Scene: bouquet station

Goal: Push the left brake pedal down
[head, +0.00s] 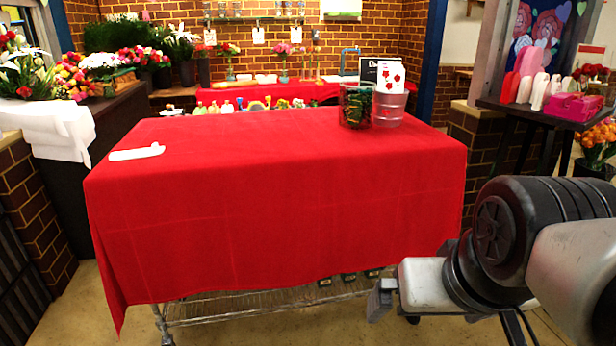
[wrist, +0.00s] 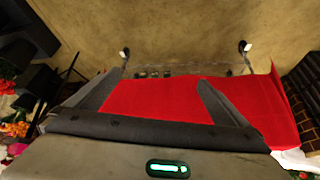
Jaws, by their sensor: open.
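Several small dark pedal-like parts show low under the red-draped table (head: 270,190). The leftmost pedal (head: 325,282) is at the cloth's lower edge, left of a middle one (head: 348,277) and a right one (head: 373,272). I cannot tell for sure which are brakes. They also show tiny in the wrist view, as a row of dark parts (wrist: 153,73) beyond the cloth.
A wire shelf (head: 260,303) runs under the table, with a wheeled leg (head: 164,325) at left. A side table with pink box (head: 573,107) stands right. Front floor is clear.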

